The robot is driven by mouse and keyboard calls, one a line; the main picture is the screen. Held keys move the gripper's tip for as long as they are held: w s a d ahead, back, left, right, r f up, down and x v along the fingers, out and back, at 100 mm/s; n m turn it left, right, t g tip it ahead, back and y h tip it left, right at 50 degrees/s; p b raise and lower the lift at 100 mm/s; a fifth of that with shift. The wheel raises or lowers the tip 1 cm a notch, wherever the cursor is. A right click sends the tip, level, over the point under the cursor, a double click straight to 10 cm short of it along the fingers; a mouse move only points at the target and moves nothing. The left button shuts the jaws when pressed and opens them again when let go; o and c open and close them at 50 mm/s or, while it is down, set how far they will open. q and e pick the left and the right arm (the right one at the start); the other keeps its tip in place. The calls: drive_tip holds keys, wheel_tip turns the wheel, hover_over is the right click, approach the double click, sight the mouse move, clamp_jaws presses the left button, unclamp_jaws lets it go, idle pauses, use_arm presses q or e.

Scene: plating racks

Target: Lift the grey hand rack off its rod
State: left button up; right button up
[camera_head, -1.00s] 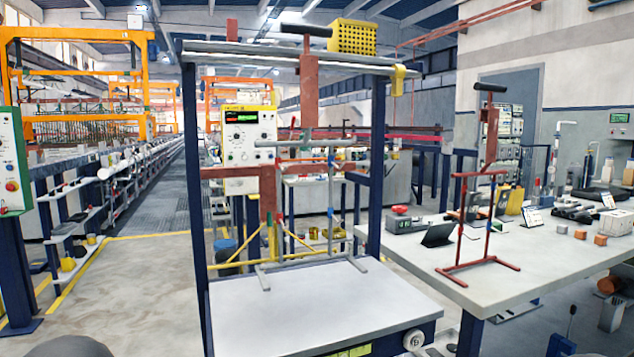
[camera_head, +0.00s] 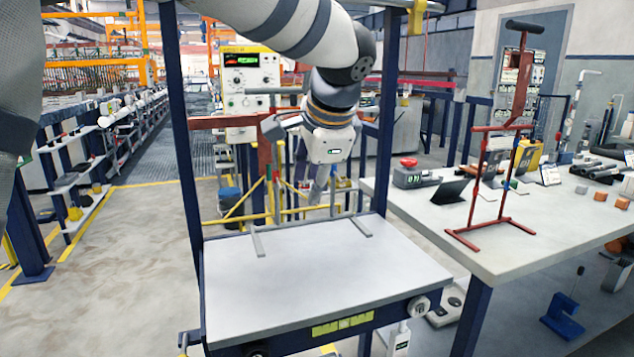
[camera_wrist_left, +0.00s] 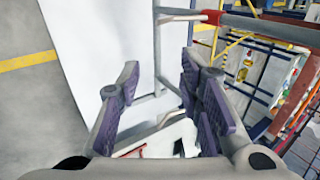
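The grey hand rack shows mainly as its lower bars and feet (camera_head: 258,243) above the white table top (camera_head: 320,285). Its upper part is hidden behind my left arm and gripper or cut off by the top edge in the head view. The rod it hangs from is largely out of view. My left gripper (camera_head: 308,183) is in front of the rack, fingers downward. In the left wrist view my left gripper (camera_wrist_left: 160,80) has its purple-padded fingers apart. Grey rack bars (camera_wrist_left: 157,50) show beyond them; I cannot tell whether they touch. My right gripper is out of view.
A red rack (camera_head: 490,170) stands on the side table (camera_head: 500,245) to the right, among small devices. Blue posts (camera_head: 187,160) frame the station on both sides. A control box (camera_head: 248,85) is behind. The white table top is clear in front.

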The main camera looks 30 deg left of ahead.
sight(303, 221)
use_arm(q)
drive_tip(key=x, duration=1)
drive_tip(key=shift+d+f, duration=0.1)
drive_tip(key=shift+f, duration=0.3)
clamp_jaws()
drive_tip(key=c, duration=0.7)
unclamp_jaws()
clamp_jaws()
drive_tip(key=shift+w+r, duration=0.1)
drive_tip(key=shift+r, duration=0.05)
wheel_tip(303, 221, up, 4)
drive_tip(key=shift+f, duration=0.1)
drive_tip(key=shift+d, duration=0.1)
